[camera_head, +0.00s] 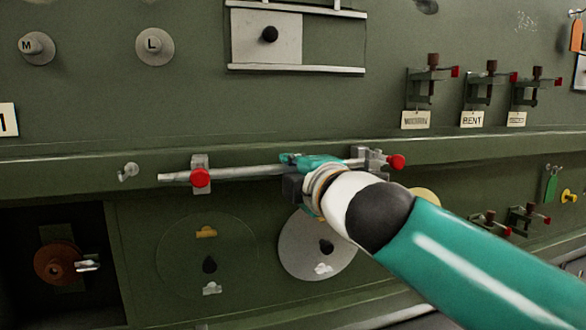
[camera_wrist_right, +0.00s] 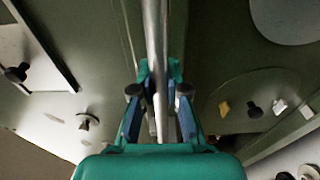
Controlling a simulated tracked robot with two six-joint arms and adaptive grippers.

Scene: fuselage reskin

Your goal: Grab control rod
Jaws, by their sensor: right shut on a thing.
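The control rod (camera_head: 240,172) is a long thin grey metal bar lying level along the ledge of the green wall. It rests at two grey brackets, each with a red knob: the left bracket (camera_head: 200,177) and the right bracket (camera_head: 374,160). My right gripper (camera_head: 296,178) is around the rod between the brackets, nearer the right one. In the right wrist view the rod (camera_wrist_right: 156,50) runs between the two fingers (camera_wrist_right: 159,100), which are shut on it. My left gripper is not in view.
Several red-knobbed clamps (camera_head: 433,75) with tags hang at the upper right. A sliding panel (camera_head: 267,36) is above the ledge. Knobs M (camera_head: 36,46) and L (camera_head: 154,46) are at the upper left. Below are a dark opening (camera_head: 25,235) and a pale disc (camera_head: 300,250).

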